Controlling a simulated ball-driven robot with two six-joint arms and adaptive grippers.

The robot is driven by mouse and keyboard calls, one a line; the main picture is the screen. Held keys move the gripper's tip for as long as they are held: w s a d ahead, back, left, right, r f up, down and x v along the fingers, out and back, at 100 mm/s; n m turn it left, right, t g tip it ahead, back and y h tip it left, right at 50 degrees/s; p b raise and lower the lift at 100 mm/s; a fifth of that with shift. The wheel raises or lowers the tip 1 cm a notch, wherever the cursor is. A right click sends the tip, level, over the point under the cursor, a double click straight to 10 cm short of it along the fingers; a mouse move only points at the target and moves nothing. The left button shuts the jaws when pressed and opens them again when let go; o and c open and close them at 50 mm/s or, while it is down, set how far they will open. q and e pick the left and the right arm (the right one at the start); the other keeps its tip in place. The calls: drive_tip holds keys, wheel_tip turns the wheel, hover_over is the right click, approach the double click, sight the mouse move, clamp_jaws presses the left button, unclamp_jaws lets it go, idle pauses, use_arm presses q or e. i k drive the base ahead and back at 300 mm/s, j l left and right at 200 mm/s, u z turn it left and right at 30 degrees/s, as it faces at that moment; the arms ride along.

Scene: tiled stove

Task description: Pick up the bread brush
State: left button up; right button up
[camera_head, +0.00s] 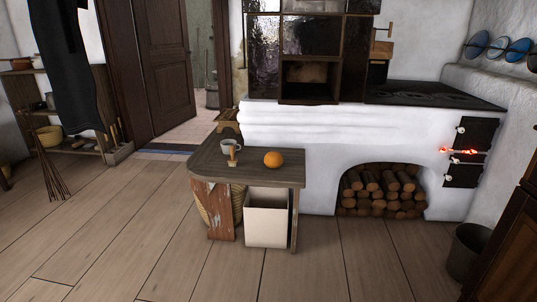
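I cannot surely make out the bread brush. A small tan upright thing (232,158) stands on the wooden bench (208,163), just in front of a pale mug (229,146); it may be the brush, but it is too small to tell. An orange (273,159) lies to its right on the same bench. Neither of my grippers is in view.
A white box (267,220) and a woven basket stand under the bench. The white tiled stove (330,135) with a firewood niche (382,190) is behind. A metal bucket (467,250) stands at right. The wooden floor in front is clear.

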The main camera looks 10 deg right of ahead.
sight(233, 162)
drive_tip(key=i+l+u, duration=0.25)
drive_tip(key=i+l, duration=0.9)
drive_tip(key=i, duration=0.1)
